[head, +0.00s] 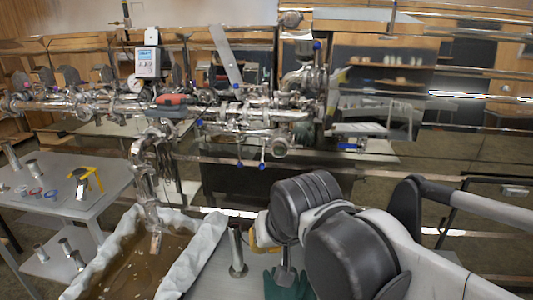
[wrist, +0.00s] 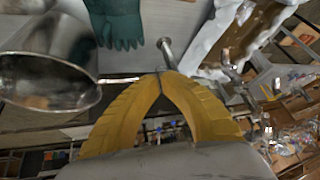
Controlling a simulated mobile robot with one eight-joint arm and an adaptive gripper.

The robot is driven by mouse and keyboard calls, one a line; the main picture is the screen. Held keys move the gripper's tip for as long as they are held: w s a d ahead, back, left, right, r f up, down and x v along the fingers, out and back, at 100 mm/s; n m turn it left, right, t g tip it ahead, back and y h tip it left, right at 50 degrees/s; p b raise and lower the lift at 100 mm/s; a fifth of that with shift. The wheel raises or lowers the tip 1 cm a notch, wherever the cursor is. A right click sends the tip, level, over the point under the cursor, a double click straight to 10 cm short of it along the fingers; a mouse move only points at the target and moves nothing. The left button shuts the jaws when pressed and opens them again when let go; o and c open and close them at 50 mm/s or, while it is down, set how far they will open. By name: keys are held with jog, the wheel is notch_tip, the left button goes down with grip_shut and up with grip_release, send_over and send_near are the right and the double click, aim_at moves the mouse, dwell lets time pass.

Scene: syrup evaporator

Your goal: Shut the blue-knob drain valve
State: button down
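The steel pipework (head: 235,115) spans the back of the head view and carries several small blue knobs. Two blue knobs hang low on it, the left one (head: 238,164) and the right one (head: 262,165); others sit at its left and upper right. I cannot tell which one is the drain valve's. My gripper (head: 262,238) is in front of and below the pipework, apart from it. In the wrist view its yellow fingers (wrist: 160,73) meet at the tips, with no held object clearly visible. The blue knobs are not clearly made out there.
A tray of brown liquid with a white cloth rim (head: 205,250) lies left of my gripper. A flanged steel tube (head: 237,255) and a green glove (head: 290,284) are close by. A steel cup (wrist: 45,75) with a thin handle shows near the fingers. A side table (head: 60,190) stands left.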

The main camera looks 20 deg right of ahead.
jog(key=w+d+r+m+g+h+p, duration=0.1)
jog(key=w+d+r+m+p, duration=0.2)
jog(key=w+r+m+p, duration=0.5)
jog(key=w+d+r+m+g+p, duration=0.2)
jog(key=w+r+m+p, duration=0.3)
jog(key=w, duration=0.6)
jog(key=m+g+h+p, duration=0.1)
jog(key=m+g+p, duration=0.2)
jog(key=m+p, duration=0.6)
send_over(262, 165)
jog(key=s+a, duration=0.1)
jog(key=a, duration=0.3)
jog(key=f, duration=0.2)
jog(key=x, duration=0.4)
jog(key=b+x, duration=0.1)
jog(key=x, duration=0.3)
jog(key=d+x, duration=0.1)
jog(key=x, duration=0.4)
jog(key=shift+w+r, duration=0.1)
jog(key=shift+b, duration=0.35)
jog(key=shift+f+t+h+b, duration=0.25)
jog(key=shift+t+h+b, duration=0.1)
jog(key=shift+t+h, duration=0.15)
